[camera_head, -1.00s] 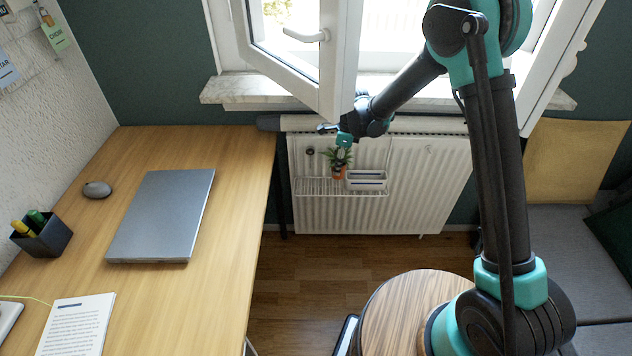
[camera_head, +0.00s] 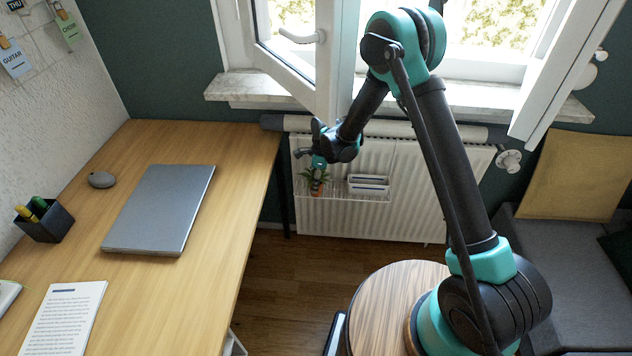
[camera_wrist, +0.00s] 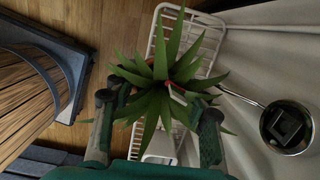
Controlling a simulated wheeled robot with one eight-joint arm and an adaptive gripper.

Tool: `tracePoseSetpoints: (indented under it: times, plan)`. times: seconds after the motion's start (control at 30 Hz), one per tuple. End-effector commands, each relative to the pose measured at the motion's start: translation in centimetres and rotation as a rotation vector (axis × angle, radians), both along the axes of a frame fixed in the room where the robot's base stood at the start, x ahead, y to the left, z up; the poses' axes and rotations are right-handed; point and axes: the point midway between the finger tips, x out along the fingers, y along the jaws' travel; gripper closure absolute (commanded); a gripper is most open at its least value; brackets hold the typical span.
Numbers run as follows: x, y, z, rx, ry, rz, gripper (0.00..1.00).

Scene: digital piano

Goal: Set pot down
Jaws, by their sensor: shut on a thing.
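The pot is small and orange-brown, with a spiky green plant (camera_head: 316,175) growing from it. In the head view the pot (camera_head: 317,188) is at the left part of the white wire rack (camera_head: 345,199) on the radiator. I cannot tell if its base touches the rack. My gripper (camera_head: 319,163) reaches down over it and is shut on it. In the wrist view the plant's leaves (camera_wrist: 160,75) spread between and over my gripper's fingers (camera_wrist: 158,106) and hide most of the pot. The rack shows behind the plant (camera_wrist: 210,40).
A white box (camera_head: 368,180) stands on the rack to the right of the pot. The open window sash (camera_head: 340,60) and sill (camera_head: 235,88) are above. The desk (camera_head: 225,200) with a laptop (camera_head: 160,210) is to the left.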

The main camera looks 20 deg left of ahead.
Motion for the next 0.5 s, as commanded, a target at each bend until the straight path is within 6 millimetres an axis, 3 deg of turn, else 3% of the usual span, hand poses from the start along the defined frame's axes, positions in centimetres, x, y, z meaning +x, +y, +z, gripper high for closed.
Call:
tracePoseSetpoints:
  times: [0.2,0.23,0.37,0.5]
  plan:
    - [0.01,0.01,-0.28,0.000,0.000,0.000,0.98]
    - [0.01,0.01,-0.24,0.000,0.000,0.000,0.50]
    - [0.01,0.01,-0.23,0.000,0.000,0.000,0.34]
    - [0.01,0.01,-0.22,0.000,0.000,0.000,0.33]
